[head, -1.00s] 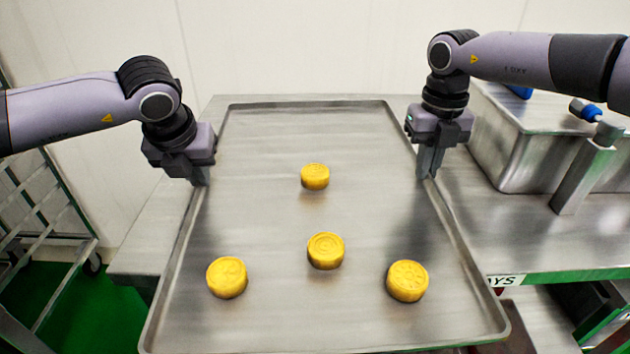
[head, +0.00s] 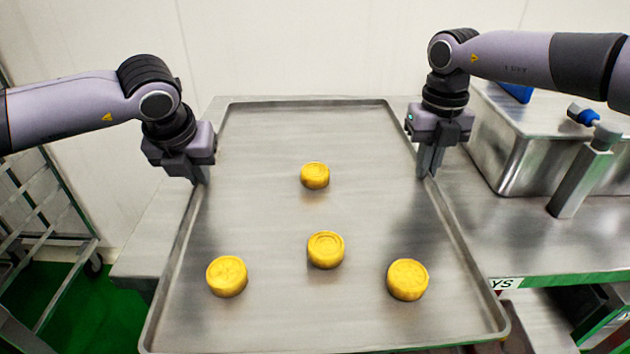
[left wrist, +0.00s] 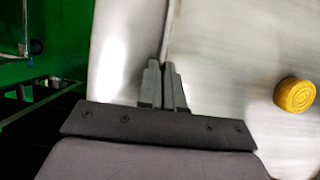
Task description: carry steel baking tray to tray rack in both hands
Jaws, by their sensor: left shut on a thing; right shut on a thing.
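The steel baking tray (head: 270,225) fills the middle of the head view, with several round yellow moulded cakes on it, one (head: 315,176) further back and others nearer, such as the middle one (head: 325,250). My left gripper (head: 200,180) is shut on the tray's left rim. In the left wrist view its fingers (left wrist: 164,85) close on the rim, with one yellow cake (left wrist: 295,95) to the right. My right gripper (head: 430,172) is shut on the tray's right rim. The tray rack (head: 45,205), a metal frame with rails, shows in part at the left edge.
A steel table (head: 150,240) lies behind and beneath the tray. A steel bin (head: 530,150) and an upright post (head: 583,175) stand on the right. A label (head: 506,283) is on the table's front edge. Green floor (head: 110,310) is open at lower left.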

